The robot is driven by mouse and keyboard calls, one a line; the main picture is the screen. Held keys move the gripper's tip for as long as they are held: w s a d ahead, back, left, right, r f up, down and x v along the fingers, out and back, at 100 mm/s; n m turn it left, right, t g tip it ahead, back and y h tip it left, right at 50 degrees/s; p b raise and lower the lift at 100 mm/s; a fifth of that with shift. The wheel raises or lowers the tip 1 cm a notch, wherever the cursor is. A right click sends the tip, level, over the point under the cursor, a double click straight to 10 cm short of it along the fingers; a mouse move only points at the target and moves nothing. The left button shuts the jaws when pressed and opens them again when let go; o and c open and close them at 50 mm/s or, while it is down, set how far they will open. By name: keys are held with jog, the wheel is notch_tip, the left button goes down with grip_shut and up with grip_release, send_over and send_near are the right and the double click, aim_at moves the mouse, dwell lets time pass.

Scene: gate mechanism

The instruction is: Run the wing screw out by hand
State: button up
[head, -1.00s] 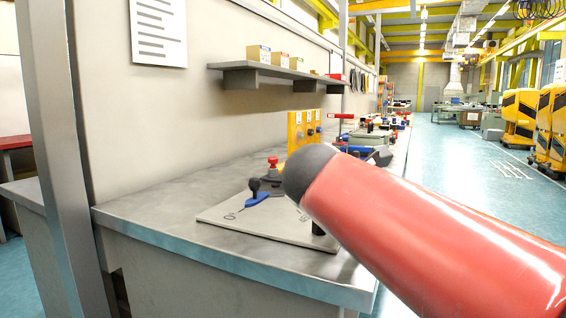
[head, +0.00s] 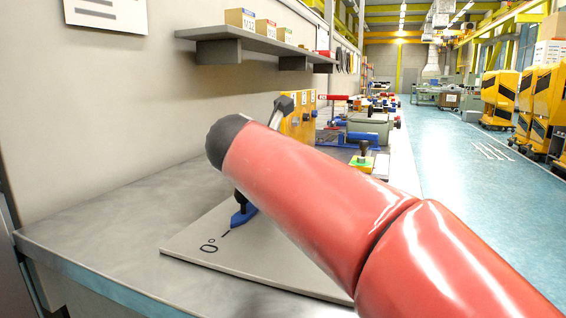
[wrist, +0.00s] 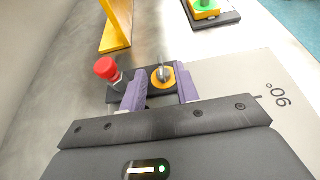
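In the wrist view, my gripper (wrist: 160,80) has its two purple fingers apart. Between and just beyond the fingertips is a yellow round piece with a dark centre and a grey metal part (wrist: 164,74), which looks like the wing screw; its wings are not clear. It sits on a dark block. I cannot tell whether either finger touches it.
A yellow upright (wrist: 116,25) stands beyond the red knob, and a yellow-green piece (wrist: 205,8) beyond the screw. The bench's near left is clear.

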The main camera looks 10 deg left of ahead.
jog(key=x, duration=0.5)
jog(key=c, duration=0.6)
grip_shut()
